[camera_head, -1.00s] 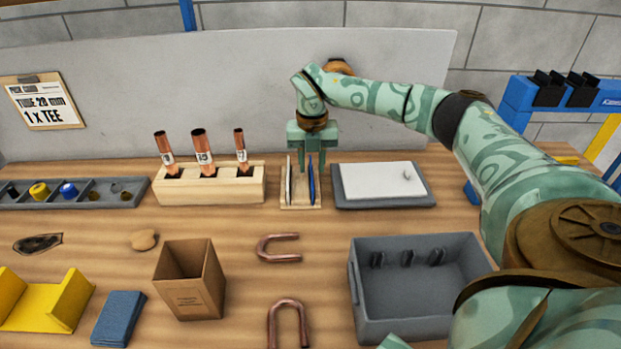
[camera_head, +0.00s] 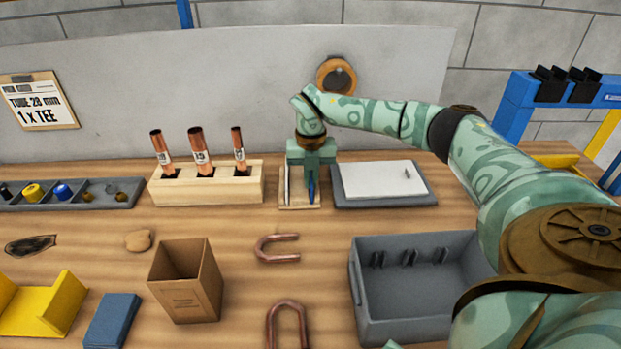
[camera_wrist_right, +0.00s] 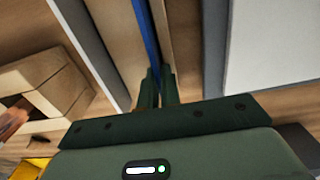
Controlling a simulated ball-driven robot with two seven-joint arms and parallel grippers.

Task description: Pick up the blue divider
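The blue divider (camera_head: 311,193) stands upright in a small wooden rack (camera_head: 299,206) at the back middle of the bench. A pale divider (camera_head: 287,186) stands in the rack to its left. My right gripper (camera_head: 311,176) is over the rack, its fingers close together on the blue divider's upper part. In the right wrist view the blue divider (camera_wrist_right: 148,35) shows as a thin blue strip running to the narrow gap between the fingertips (camera_wrist_right: 160,76). The fingers partly hide the divider. My left gripper is not clearly seen.
A wooden block (camera_head: 205,187) with copper tubes stands left of the rack. A grey tray with a white plate (camera_head: 382,179) lies close on its right. A grey bin (camera_head: 418,300), a cardboard box (camera_head: 187,283) and copper bends (camera_head: 277,248) are in front.

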